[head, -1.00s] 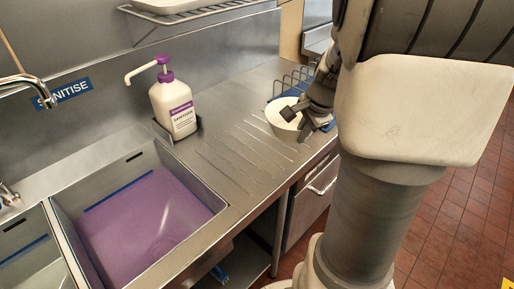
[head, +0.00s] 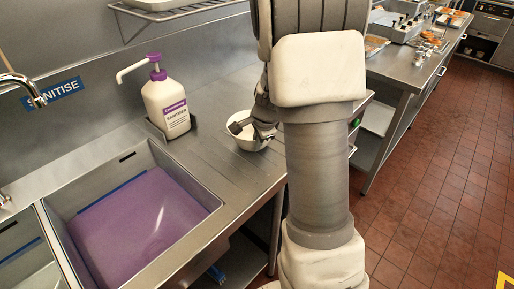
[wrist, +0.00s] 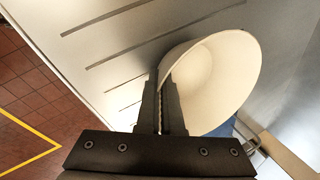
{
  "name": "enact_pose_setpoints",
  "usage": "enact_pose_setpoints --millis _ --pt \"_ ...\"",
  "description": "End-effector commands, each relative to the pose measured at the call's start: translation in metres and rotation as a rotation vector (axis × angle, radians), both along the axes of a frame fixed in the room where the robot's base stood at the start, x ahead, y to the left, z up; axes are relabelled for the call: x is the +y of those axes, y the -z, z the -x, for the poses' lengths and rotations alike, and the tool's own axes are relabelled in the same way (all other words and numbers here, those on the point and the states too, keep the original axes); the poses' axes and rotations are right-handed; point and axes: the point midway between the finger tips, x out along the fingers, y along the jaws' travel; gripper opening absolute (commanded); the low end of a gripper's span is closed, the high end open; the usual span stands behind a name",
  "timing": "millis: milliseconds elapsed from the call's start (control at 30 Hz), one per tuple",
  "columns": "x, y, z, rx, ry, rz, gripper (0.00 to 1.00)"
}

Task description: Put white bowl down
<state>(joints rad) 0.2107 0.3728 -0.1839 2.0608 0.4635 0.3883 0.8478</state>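The white bowl (head: 247,139) is over the grooved steel drainboard (head: 190,182), right of the sink, in the head view. In the wrist view the bowl (wrist: 228,75) is large and tilted to the camera, its inside showing. My gripper (wrist: 167,88) is shut on the bowl's rim, with the bowl wall between the two close fingers. I cannot tell whether the bowl's base touches the drainboard.
A white sanitiser bottle (head: 166,103) with a purple pump stands left of the bowl, by the back wall. The sink (head: 140,215) holds purple liquid. A wire shelf (head: 185,12) hangs above. The drainboard between bowl and sink is clear. Another steel counter (head: 400,75) stands at right.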

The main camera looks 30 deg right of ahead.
Motion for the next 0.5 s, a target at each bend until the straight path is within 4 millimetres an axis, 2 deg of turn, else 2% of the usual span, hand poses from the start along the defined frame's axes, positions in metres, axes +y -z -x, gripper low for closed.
enact_pose_setpoints --millis 33,100,433,500 --pt "-0.0008 0.0109 0.0008 0.003 0.001 -0.001 0.00" --pt "-0.0006 0.0147 0.0003 0.000 0.001 0.000 0.00" --pt "-0.0003 0.0175 0.0001 -0.001 -0.001 0.000 0.00" --pt "-0.0003 0.0161 0.0001 0.000 -0.001 0.000 0.14"
